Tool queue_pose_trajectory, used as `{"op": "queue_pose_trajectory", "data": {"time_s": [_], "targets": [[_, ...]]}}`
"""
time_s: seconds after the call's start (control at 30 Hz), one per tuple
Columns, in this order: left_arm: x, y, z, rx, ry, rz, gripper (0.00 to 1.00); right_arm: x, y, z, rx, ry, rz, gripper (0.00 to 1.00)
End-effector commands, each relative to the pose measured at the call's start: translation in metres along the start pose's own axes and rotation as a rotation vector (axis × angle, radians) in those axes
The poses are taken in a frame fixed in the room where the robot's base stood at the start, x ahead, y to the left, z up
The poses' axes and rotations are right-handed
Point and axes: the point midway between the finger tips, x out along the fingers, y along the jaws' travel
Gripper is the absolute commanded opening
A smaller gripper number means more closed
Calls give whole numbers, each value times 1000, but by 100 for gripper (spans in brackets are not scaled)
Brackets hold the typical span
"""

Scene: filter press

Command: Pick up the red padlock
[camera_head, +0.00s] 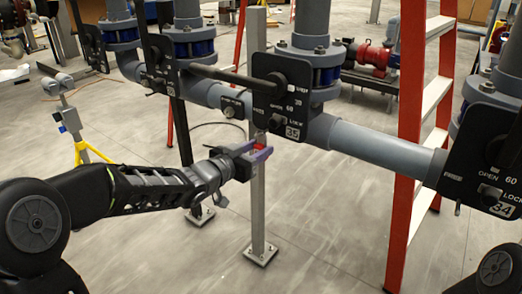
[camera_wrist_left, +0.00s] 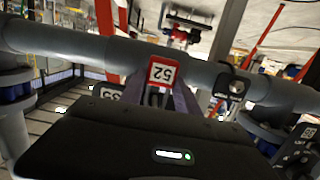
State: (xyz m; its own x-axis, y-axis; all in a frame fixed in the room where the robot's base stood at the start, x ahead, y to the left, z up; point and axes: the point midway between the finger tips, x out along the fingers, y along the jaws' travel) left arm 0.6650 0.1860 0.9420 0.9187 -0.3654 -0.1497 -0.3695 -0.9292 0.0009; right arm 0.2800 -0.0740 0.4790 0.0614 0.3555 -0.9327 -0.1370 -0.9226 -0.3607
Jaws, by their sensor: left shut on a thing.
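The red padlock (camera_head: 260,147) shows as a small red patch between the purple fingertips of my left gripper (camera_head: 257,153) in the head view. In the left wrist view, the padlock (camera_wrist_left: 163,70) has a white face marked 52 and sits between the fingers. My left gripper is shut on it. It is just below the black valve plate 35 (camera_head: 278,97), in front of a grey post. The fingers hide much of the padlock, and I cannot tell whether its shackle is through anything. My right gripper is not in view.
A grey pipe (camera_head: 375,145) with several lever valves runs across above the gripper. The grey post (camera_head: 258,205) stands close behind it. A red ladder (camera_head: 408,130) is to the right, and a yellow-footed stand (camera_head: 82,150) is at the left. The floor between is mostly clear.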

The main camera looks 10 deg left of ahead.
Motion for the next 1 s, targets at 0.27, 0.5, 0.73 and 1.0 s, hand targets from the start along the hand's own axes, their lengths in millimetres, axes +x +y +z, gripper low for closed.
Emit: {"op": "queue_pose_trajectory", "data": {"time_s": [0.27,0.5,0.73,1.0], "targets": [[0,0,0,0,0,0,10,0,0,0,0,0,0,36],[0,0,0,0,0,0,0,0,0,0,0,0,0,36],[0,0,0,0,1,0,0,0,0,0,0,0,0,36],[0,0,-2,0,1,0,0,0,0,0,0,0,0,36]]}}
